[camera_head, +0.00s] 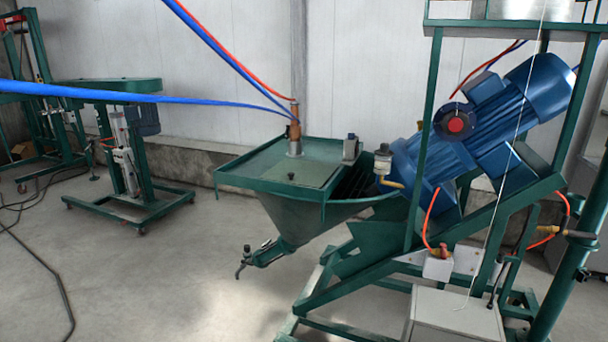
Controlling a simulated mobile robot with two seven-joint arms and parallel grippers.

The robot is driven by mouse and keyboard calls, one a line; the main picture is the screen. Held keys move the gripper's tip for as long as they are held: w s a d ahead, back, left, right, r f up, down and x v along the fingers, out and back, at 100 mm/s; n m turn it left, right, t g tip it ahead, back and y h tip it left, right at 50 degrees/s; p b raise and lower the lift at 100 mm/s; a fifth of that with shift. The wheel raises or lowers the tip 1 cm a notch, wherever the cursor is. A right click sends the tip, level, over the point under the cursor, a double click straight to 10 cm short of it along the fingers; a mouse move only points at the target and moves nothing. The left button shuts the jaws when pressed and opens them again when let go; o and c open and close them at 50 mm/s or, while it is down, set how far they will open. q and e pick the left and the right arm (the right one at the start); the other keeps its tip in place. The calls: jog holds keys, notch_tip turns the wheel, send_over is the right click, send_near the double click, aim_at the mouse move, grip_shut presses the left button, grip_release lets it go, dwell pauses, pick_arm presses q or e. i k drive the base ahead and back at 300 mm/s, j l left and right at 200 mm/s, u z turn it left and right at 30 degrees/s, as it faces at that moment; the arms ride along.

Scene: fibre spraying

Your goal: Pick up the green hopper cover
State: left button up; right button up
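A small grey box (350,147) sits at the right of the hopper top, beside the cover. Neither my left nor my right gripper shows in the head view.
A blue motor (490,115) and green frame stand right of the hopper. A white box (455,316) sits low at front right. A green wheeled stand (125,195) is at left. A thick blue hose (90,92) crosses the left side. The concrete floor (175,280) at front left is mostly clear.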

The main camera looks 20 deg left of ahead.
aim_at(303, 173)
jog(key=i+u, duration=0.45)
jog(key=i, duration=0.7)
